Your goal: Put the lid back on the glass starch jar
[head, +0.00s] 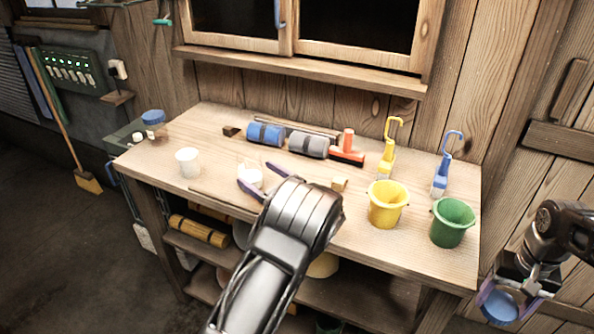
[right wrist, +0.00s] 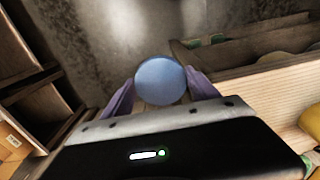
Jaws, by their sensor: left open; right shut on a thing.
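A round blue lid (right wrist: 160,80) is held between the purple fingers of my right gripper (right wrist: 160,84). In the head view the lid (head: 499,307) shows low at the right, off the bench's right end. A small whitish jar (head: 249,176), which looks like the open starch jar, stands on the bench. My left gripper (head: 253,174) is open with its fingers on either side of the jar; I cannot tell whether they touch it. My left arm hides part of the bench in front.
The bench's left front is fairly clear.

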